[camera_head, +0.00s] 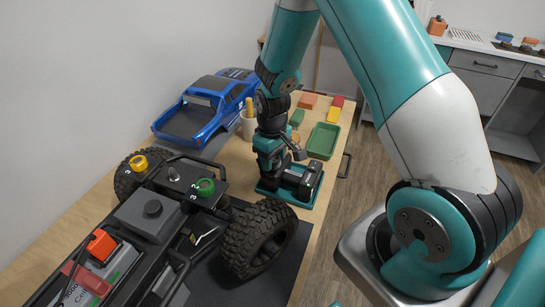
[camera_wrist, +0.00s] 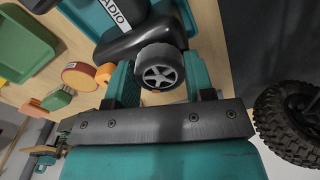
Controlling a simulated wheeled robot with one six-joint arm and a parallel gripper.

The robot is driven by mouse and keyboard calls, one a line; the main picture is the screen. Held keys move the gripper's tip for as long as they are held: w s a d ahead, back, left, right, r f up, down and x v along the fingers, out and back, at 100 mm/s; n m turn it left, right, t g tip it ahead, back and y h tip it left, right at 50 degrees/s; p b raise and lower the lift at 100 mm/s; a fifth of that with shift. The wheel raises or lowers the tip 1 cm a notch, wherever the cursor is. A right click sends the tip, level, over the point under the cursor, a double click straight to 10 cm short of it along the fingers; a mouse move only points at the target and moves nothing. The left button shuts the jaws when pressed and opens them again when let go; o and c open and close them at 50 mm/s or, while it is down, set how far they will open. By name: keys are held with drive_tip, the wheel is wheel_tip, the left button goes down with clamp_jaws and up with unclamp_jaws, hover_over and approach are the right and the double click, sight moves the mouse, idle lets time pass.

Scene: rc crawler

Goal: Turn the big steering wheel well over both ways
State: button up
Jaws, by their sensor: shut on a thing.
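The radio (camera_wrist: 120,12) is a dark handset with a white label, and its wheel (camera_wrist: 160,68), dark-rimmed with light spokes, faces up in the wrist view. My gripper (camera_wrist: 160,82) has one teal finger on each side of this wheel and is shut on it. In the head view my gripper (camera_head: 270,158) points down at the radio, whose dark base (camera_head: 301,178) sits in a teal holder (camera_head: 270,192) on the wooden table. The wheel is mostly hidden there by my gripper.
The crawler chassis (camera_head: 150,212) with big black tires (camera_head: 258,240) stands close at the left. A blue truck body (camera_head: 200,108) lies behind. A green tray (camera_head: 323,141), a cup (camera_head: 248,127) and several small coloured blocks are near the radio. The table's right edge is close.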

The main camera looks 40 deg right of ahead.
idle(0.5)
drive_tip(key=o, duration=0.9)
wheel_tip(320, 180, up, 18)
drive_tip(key=shift+f+b, duration=0.25)
drive_tip(key=shift+b, duration=0.15)
